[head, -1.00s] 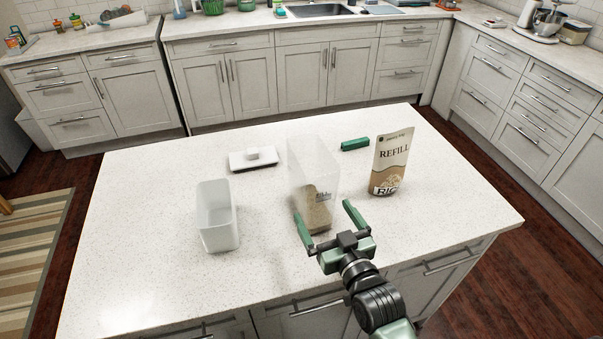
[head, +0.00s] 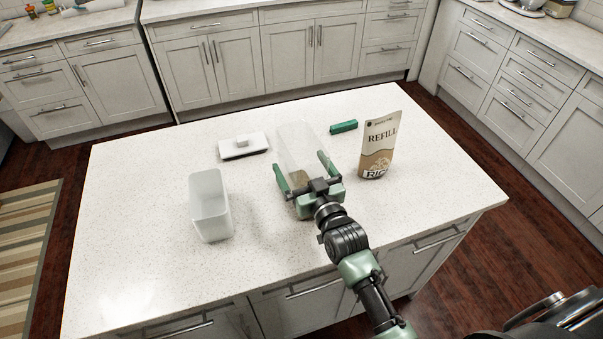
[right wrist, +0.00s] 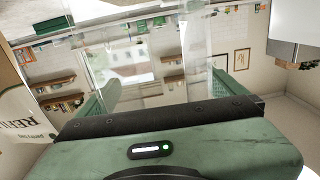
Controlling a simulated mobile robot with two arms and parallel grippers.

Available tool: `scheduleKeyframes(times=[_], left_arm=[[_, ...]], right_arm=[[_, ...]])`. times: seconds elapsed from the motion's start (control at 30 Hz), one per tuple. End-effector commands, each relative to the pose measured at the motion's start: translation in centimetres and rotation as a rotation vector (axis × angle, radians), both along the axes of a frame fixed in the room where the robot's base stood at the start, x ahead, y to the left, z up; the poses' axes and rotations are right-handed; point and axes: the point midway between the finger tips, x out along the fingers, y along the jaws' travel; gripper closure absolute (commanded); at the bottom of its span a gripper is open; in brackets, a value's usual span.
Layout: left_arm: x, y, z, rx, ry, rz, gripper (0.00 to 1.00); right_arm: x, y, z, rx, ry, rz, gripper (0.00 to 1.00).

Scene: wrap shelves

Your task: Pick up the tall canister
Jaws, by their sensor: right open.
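The tall canister (head: 297,152) is clear, with brown grain in its lower part, and stands upright on the white island. In the head view my right gripper (head: 302,164) is open, with one green finger on each side of the canister. The gripper body hides its lower front. In the right wrist view the clear canister (right wrist: 150,65) stands between the two green fingers. I cannot tell whether the fingers touch its walls. My left gripper is not in view.
A brown and white refill bag (head: 380,145) stands close on the right. An empty white container (head: 210,212) stands on the left. A white lid (head: 243,146) and a green clip (head: 344,127) lie behind. The island top (head: 130,250) is clear at front left.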

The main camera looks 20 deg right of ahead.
Motion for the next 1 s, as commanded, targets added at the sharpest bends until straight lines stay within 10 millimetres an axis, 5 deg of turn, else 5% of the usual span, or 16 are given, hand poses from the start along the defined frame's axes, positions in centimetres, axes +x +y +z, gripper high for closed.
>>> scheduleKeyframes(times=[0.1, 0.43, 0.77, 1.0], left_arm=[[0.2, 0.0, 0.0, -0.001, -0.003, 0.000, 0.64], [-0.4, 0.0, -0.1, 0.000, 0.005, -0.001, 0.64], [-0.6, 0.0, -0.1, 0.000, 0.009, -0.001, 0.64], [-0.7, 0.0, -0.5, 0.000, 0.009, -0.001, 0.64]], right_arm=[[0.0, 0.0, 0.0, 0.000, 0.000, 0.000, 0.02], [-0.1, 0.0, 0.0, 0.000, 0.000, 0.000, 0.94], [0.0, 0.0, 0.5, 0.000, -0.007, 0.000, 0.95], [0.0, 0.0, 3.4, 0.001, -0.011, -0.001, 0.95]])
